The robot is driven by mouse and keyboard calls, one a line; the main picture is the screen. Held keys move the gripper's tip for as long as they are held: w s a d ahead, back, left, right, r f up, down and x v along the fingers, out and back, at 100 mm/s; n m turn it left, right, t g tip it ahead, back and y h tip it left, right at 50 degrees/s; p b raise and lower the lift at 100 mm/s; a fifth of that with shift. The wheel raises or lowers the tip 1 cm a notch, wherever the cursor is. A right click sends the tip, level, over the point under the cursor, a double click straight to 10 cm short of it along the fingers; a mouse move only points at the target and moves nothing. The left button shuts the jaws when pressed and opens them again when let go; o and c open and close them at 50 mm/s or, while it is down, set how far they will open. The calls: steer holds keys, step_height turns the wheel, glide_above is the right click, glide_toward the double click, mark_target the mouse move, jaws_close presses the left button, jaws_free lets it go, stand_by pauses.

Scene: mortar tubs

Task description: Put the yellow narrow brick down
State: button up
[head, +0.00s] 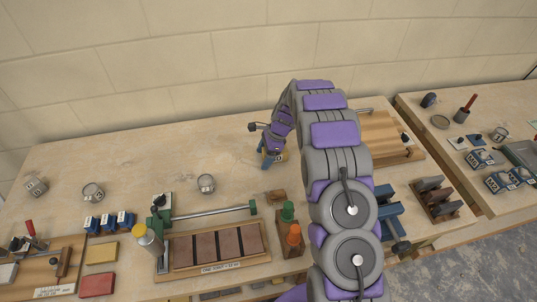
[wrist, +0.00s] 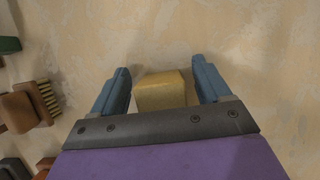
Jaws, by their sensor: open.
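The yellow narrow brick (wrist: 161,92) lies between the two blue fingers of my gripper (wrist: 161,84) in the wrist view. A gap shows between the brick and each finger, so the gripper is open around it. The brick appears to rest on the bare tabletop, and its near end is hidden behind the gripper's dark front plate. In the head view my gripper (head: 270,158) points down at the table's middle, and a bit of yellow shows beside its fingers.
A wooden tray with brown bricks (head: 206,247) and a green-ended bar lie nearer. Yellow (head: 101,254) and red (head: 97,285) bricks lie at the left. A wooden brush (wrist: 38,98) is left in the wrist view. The back left tabletop is mostly free.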

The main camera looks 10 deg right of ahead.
steer(key=d+r, duration=0.1)
steer(key=d, duration=0.1)
steer(key=d+r, duration=0.1)
steer(key=shift+d+r+p, duration=0.2)
steer(key=shift+d+p, duration=0.15)
steer(key=r, duration=0.2)
steer(key=r+p, duration=0.1)
steer(key=r, duration=0.2)
steer(key=r+p, duration=0.1)
steer(key=r, duration=0.1)
steer(key=shift+d+r, duration=0.95)
steer(key=shift+d, duration=0.35)
steer(key=shift+s+d+r, duration=0.15)
steer(key=shift+d+r, duration=0.05)
steer(key=shift+d, duration=0.05)
steer(key=s+a+r+n+h, duration=0.15)
steer(key=s+r+n, duration=0.3)
steer(key=s, duration=0.45)
steer(key=s+a+r+n+g, duration=0.1)
steer(key=s+a+r+n, duration=0.15)
steer(key=s+r, duration=0.5)
steer(key=s+a+r+n+h, duration=0.1)
steer(key=s+r+n, duration=0.3)
steer(key=s, duration=0.7)
steer(key=s+n+h, duration=0.2)
steer(key=s+n, duration=0.5)
steer(key=s, duration=1.2)
steer(key=shift+g, duration=0.4)
